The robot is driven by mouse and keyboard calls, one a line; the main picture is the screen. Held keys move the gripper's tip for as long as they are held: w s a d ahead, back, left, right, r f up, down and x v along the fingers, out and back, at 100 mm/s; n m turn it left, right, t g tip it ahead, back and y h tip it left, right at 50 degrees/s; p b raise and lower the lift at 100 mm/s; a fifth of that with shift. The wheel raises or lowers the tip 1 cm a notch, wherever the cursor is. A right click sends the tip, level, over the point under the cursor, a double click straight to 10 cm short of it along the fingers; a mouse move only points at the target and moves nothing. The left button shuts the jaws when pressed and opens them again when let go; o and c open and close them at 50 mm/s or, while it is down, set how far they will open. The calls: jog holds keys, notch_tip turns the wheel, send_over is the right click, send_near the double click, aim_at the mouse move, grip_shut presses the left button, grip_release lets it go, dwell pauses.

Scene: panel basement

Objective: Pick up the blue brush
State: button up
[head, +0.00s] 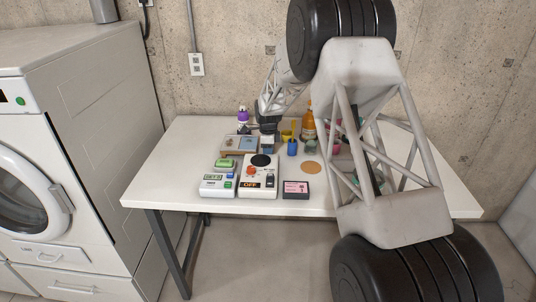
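A small blue item (292,147) stands on the white table (180,160), right of my gripper, with a thin part rising above it. It may be the blue brush or a cup holding something; it is too small to tell. My gripper (267,138) is at the end of the arm, low over the back middle of the table. It is dark, and a small dark and pale block shows just below it. The fingertips are too small to tell apart. Whether they touch anything cannot be told.
A yellow item (286,134) and an orange bottle (308,122) stand close to the blue item. A purple-topped figure (243,117) is left of my gripper. Control boxes (257,180) and a pink-faced box (296,189) lie in front.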

jog(key=shift+c, duration=0.3)
grip_shut()
jog(key=shift+r, duration=0.1)
jog(key=shift+r, duration=4.9)
jog(key=shift+c, duration=0.6)
grip_release()
jog(key=c, duration=0.3)
jog(key=w+a+r, duration=0.2)
jog(key=w+a, duration=0.3)
jog(key=w, duration=0.1)
